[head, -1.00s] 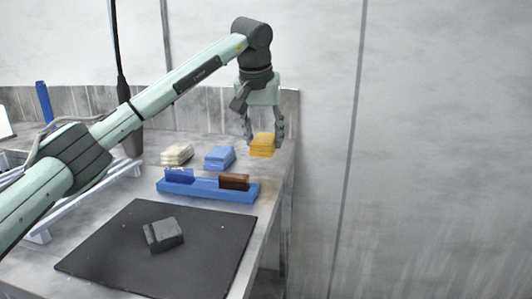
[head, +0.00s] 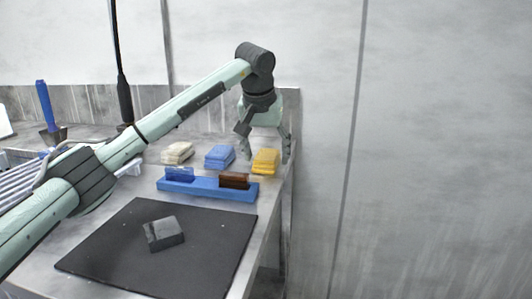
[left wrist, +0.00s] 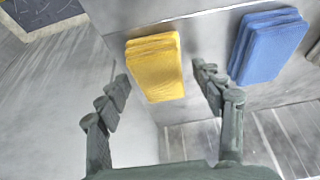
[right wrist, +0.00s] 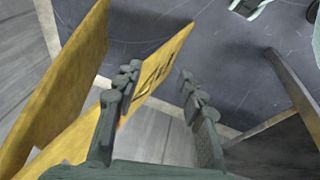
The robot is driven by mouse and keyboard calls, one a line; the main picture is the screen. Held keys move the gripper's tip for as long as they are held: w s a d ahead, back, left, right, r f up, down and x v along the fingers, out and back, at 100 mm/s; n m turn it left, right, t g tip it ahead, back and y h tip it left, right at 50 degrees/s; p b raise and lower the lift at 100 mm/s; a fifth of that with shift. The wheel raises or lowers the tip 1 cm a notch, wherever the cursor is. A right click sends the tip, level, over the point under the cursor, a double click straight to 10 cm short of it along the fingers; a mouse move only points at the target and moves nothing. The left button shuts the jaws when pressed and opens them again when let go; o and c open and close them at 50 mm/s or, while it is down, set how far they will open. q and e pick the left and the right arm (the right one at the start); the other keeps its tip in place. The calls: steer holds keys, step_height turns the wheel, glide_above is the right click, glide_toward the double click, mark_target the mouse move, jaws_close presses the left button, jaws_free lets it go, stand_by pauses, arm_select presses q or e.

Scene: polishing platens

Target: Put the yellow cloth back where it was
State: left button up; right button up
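The yellow cloth (head: 265,161), a folded stack, lies on the bench near its right edge, right of the blue cloth (head: 220,157). My left gripper (head: 266,152) is just above and behind it with its fingers spread. In the left wrist view the yellow cloth (left wrist: 155,68) shows between the open fingers (left wrist: 158,75), and nothing is gripped. My right gripper (right wrist: 160,78) is open and empty, away from the bench top, over dark floor beside yellow panels (right wrist: 75,90).
A cream cloth (head: 178,153) lies left of the blue one. In front is a blue holder (head: 210,189) with a blue and a brown block. A dark block (head: 164,234) sits on a black mat (head: 120,262). The bench ends just right of the yellow cloth.

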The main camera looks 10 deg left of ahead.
arm_select(q)
steer(key=v, duration=1.2)
steer(key=shift+r, duration=0.2)
